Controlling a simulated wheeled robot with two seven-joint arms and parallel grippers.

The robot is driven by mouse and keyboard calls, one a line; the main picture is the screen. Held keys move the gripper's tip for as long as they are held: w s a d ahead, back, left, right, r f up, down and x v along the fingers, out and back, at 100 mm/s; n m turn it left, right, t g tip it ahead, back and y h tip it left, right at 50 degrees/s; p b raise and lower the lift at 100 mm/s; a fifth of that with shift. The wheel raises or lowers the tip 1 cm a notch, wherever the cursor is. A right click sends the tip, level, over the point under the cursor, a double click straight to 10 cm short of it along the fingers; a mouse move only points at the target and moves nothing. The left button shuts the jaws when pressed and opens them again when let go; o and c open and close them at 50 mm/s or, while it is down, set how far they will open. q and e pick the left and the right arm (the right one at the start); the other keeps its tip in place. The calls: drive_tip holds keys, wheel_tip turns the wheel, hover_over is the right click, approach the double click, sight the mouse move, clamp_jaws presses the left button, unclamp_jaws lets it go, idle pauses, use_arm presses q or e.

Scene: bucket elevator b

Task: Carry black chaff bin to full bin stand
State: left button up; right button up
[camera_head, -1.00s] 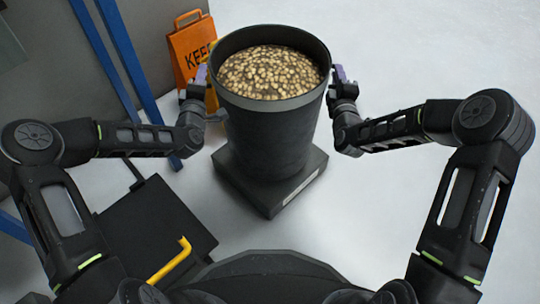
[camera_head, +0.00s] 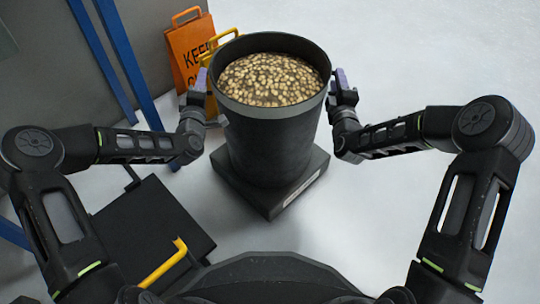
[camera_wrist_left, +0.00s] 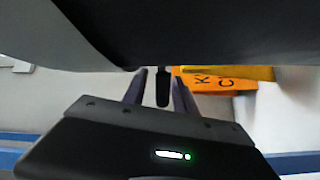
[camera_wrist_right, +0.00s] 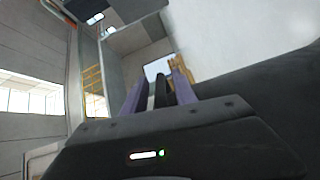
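The black chaff bin (camera_head: 272,145) stands upright, filled near its rim with pale brown pieces (camera_head: 270,79). Its foot is over a dark square stand (camera_head: 287,203) on the floor, and it appears to rest on it. My left gripper (camera_head: 201,80) is at the bin's left side and my right gripper (camera_head: 342,80) at its right side, both just below rim height. In the left wrist view, the fingers (camera_wrist_left: 160,92) are apart with a dark bar between them. The right wrist view shows the same spread fingers (camera_wrist_right: 160,88). Whether that bar is a bin handle I cannot tell.
An orange sign (camera_head: 190,55) stands behind the bin on the left, with a yellow frame (camera_head: 228,38) beside it. Blue posts (camera_head: 122,45) rise at left. A black plate (camera_head: 150,225) with a yellow handle (camera_head: 168,262) lies front left. Floor at right (camera_head: 430,50) is clear.

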use_arm(q)
drive_tip(key=shift+s, duration=0.1)
drive_tip(key=s, duration=1.1)
drive_tip(key=shift+s+a, duration=0.1)
drive_tip(key=shift+s, duration=0.3)
use_arm(e)
drive_tip(key=shift+s, duration=0.15)
drive_tip(key=s, duration=1.1)
drive_tip(key=shift+s, duration=0.4)
